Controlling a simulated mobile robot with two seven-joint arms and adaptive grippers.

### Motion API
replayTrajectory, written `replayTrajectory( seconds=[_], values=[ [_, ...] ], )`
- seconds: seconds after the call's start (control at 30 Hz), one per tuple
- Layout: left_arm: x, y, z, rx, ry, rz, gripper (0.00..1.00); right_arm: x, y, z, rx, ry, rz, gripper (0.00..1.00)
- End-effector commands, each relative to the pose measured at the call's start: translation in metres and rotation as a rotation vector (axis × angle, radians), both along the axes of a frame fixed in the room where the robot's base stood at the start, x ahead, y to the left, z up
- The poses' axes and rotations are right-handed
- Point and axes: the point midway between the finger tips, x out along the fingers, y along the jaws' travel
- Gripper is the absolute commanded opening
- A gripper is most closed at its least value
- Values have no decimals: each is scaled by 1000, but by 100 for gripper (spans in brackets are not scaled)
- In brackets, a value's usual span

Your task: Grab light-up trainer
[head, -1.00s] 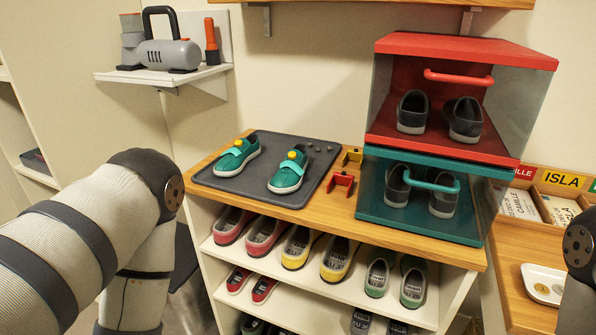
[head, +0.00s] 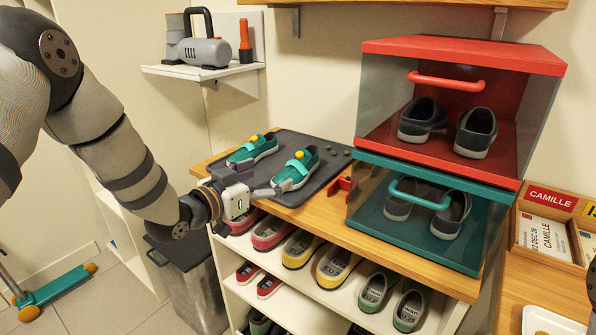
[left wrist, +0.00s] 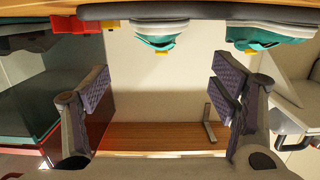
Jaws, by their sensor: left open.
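Two teal trainers with pale soles and a yellow ball on top stand on a dark grey tray (head: 319,180). The right trainer (head: 297,169) is nearer the boxes, the left trainer (head: 252,150) farther back. My left gripper (head: 262,181) is open at the tray's front left edge, its fingers pointing towards the right trainer. In the left wrist view, which is upside down, the open fingers (left wrist: 163,86) are empty. The right trainer (left wrist: 159,36) shows at the top between them, and the left trainer (left wrist: 268,36) is to the right. My right gripper is out of view.
A red box (head: 465,48) on a teal box (head: 420,256) stands right of the tray, each holding dark shoes. A red bracket (head: 341,187) lies between. Shelves below hold several shoes. A grey machine (head: 203,52) sits on the back wall shelf. A label tray (head: 545,240) is at the right.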

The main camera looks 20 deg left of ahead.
Motion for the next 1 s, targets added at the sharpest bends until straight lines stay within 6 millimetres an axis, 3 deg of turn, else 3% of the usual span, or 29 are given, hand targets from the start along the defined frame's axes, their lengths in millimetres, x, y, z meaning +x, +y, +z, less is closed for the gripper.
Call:
replayTrajectory(
  seconds=[0.03,0.5,0.8,1.0],
  values=[
    [11,-5,-14,2,14,-1,79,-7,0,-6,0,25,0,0],
    [84,-33,-32,1,18,1,79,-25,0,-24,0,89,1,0],
    [93,-36,-28,-1,13,2,79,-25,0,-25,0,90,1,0],
    [92,-36,-28,-1,13,2,34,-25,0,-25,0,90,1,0]
  ],
)
